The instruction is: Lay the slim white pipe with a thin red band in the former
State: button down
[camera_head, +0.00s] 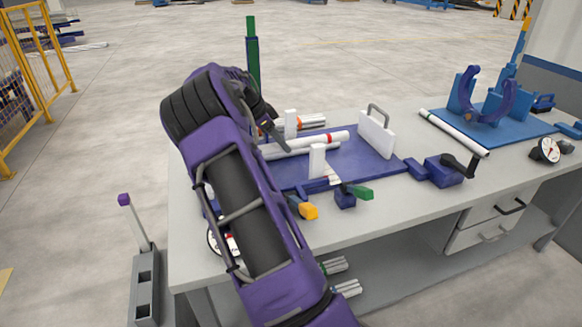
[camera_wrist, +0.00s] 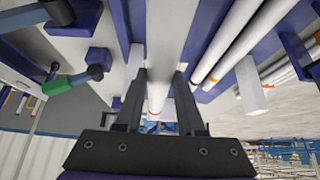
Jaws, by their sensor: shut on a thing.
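In the wrist view, my gripper (camera_wrist: 158,100) is shut on a slim white pipe (camera_wrist: 157,92), which shows a thin red band close to the fingers. In the head view, my gripper is mostly hidden behind my purple arm. A white pipe with a red band (camera_head: 325,139) near its right end lies beside another white pipe (camera_head: 310,150). Both are over the former's blue base (camera_head: 374,168), between white posts (camera_head: 317,160). I cannot tell whether the held pipe touches the former.
More pipes, one with an orange band (camera_head: 299,122), lie behind the former. A white plate with a handle (camera_head: 376,134) stands at its right. Clamp levers (camera_head: 358,192) are along the front. Another white pipe (camera_head: 455,133) lies beside a blue fixture (camera_head: 482,108) at right.

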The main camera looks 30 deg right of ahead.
aim_at(289, 176)
notch_tip(289, 176, down, 10)
jog(key=shift+b, duration=0.55)
jog(key=c, duration=0.5)
grip_release()
jog(key=shift+w+a+r, duration=0.1)
jog(key=shift+a+r, duration=0.05)
jog(key=shift+r, duration=0.25)
jog(key=p+v, duration=0.1)
jog(key=v, duration=1)
jog(key=shift+a+r, duration=0.1)
jog(key=shift+r, duration=0.1)
jog(key=shift+r, duration=0.1)
